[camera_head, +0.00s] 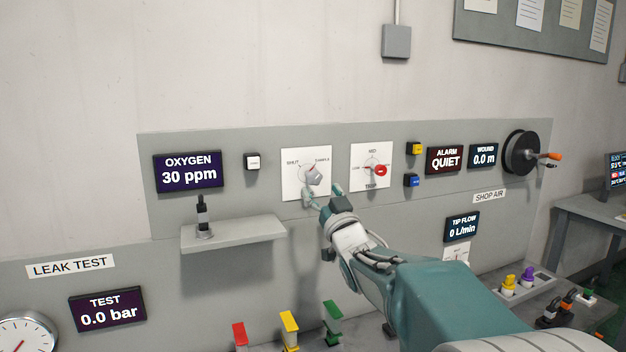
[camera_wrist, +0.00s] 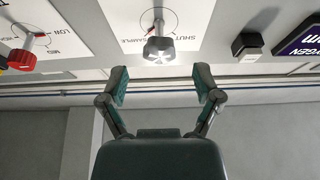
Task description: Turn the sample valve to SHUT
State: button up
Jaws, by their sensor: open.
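The sample valve is a grey knob (camera_head: 314,175) on a white plate (camera_head: 293,184) marked SHUT at upper left and SAMPLE at upper right. Its pointer appears turned toward the SAMPLE side, though the exact angle is hard to tell. In the wrist view the knob (camera_wrist: 158,48) stands out from its plate, just beyond the fingertips and roughly centred between them. My gripper (camera_head: 322,191) is open and empty, just below and in front of the knob. The green-padded fingers (camera_wrist: 161,82) show wide apart in the wrist view, with a visible gap to the knob.
A white button (camera_head: 252,161) and OXYGEN display (camera_head: 188,173) reading 30 ppm are left. A shelf (camera_head: 232,234) holding a dark device (camera_head: 202,217) juts out at lower left. Coloured levers (camera_head: 289,322) stand below.

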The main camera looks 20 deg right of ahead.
aim_at(315, 180)
jog(key=shift+x, duration=2.25)
grip_shut()
